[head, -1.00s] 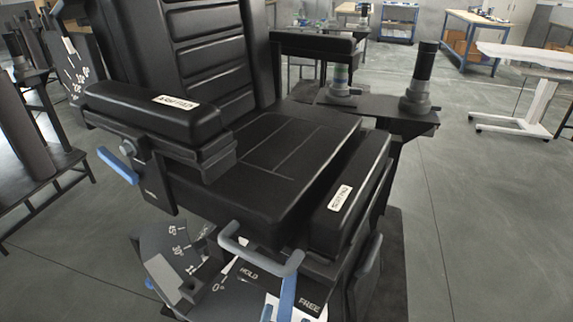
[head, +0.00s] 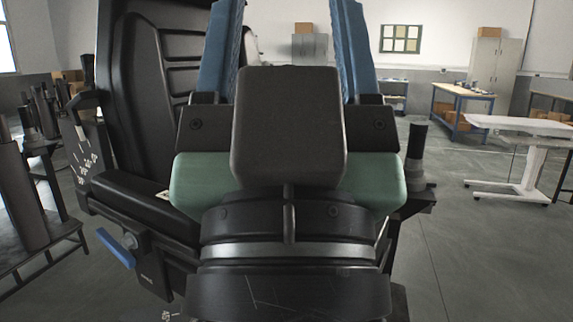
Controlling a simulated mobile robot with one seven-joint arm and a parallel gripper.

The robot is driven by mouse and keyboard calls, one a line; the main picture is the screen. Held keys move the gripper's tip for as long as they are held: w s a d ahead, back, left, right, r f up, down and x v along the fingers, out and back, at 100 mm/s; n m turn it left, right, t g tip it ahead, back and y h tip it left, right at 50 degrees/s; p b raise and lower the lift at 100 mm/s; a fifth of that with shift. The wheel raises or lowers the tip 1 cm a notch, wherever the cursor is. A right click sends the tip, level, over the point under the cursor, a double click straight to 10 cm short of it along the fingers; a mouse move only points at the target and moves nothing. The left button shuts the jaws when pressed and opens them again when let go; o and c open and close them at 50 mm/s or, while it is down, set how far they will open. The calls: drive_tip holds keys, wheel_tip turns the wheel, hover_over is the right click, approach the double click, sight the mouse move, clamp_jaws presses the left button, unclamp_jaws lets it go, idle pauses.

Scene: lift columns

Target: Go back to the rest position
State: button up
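My gripper (head: 284,30) fills the middle of the head view, close to the camera and pointing up. Its two blue fingers stand wide apart, with nothing seen between them; their tips run to the top edge. My dark wrist and the green-and-black gripper body hide much of what lies behind. A black adjustable chair stands behind it, with its tall backrest (head: 150,85) at the left and one armrest (head: 135,205) below. The chair's seat and other armrest are hidden behind my gripper.
A blue lever (head: 116,248) sticks out from the chair's left side. Dark column stands (head: 20,200) are at the left. A dark cylinder (head: 417,150) stands right of my gripper. A white table (head: 525,130) and a workbench (head: 460,95) are farther right. Floor at lower right is clear.

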wheel_tip(320, 180, up, 15)
drive_tip(key=p, duration=1.3)
